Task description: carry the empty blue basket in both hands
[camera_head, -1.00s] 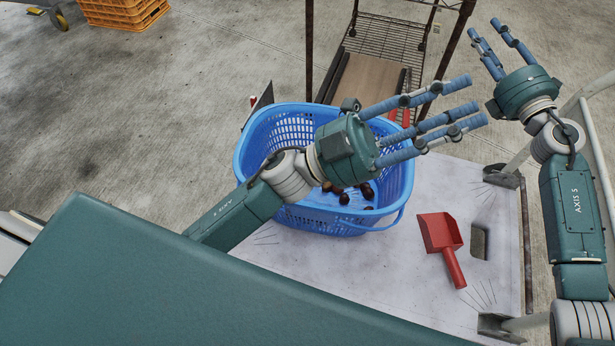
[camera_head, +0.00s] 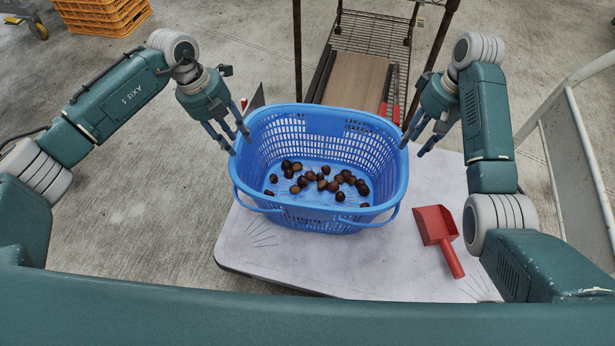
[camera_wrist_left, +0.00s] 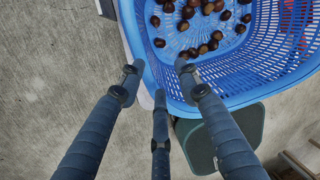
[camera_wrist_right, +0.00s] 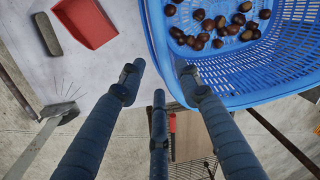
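The blue basket (camera_head: 330,215) stands upright on the white table (camera_head: 400,245). It is not empty: several brown chestnuts (camera_head: 320,180) lie on its floor. My left gripper (camera_head: 233,142) is open at the basket's left rim, its fingers spread. In the left wrist view the basket's rim (camera_wrist_left: 150,75) shows just beyond the fingertips. My right gripper (camera_head: 418,143) is open at the right rim. In the right wrist view the rim (camera_wrist_right: 165,70) shows near the fingertips. I cannot tell whether any finger touches the basket.
A red scoop (camera_head: 437,235) lies on the table to the right of the basket. A wire rack with a brown board (camera_head: 355,82) stands behind. Orange crates (camera_head: 100,15) sit far back left. Grey floor is open on the left.

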